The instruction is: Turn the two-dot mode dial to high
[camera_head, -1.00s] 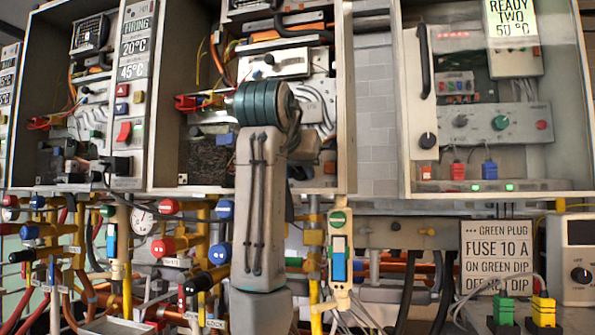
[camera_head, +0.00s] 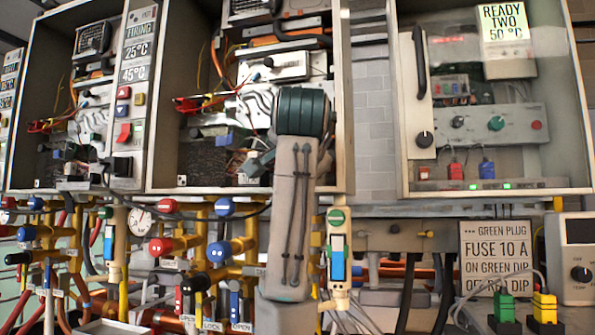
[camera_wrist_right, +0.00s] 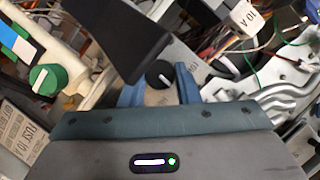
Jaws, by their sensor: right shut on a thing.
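A black round dial (camera_wrist_right: 159,73) with a white pointer line sits between the blue fingers of my right gripper (camera_wrist_right: 159,84) in the right wrist view. The fingers are shut on its sides, and the pointer slants to the lower right. I cannot read any dots or a high mark beside it. In the head view my own arm covers much of the middle cabinet (camera_head: 343,110), and I cannot make out the dial there. The left gripper is not in view.
A green round knob (camera_wrist_right: 43,77) with a blue slider is near, left in the wrist view. A large black part (camera_wrist_right: 120,40) stands close to the fingers. Loose wires and silver pipes (camera_wrist_right: 285,98) lie to the right. Valves and pipes crowd the area below the cabinets.

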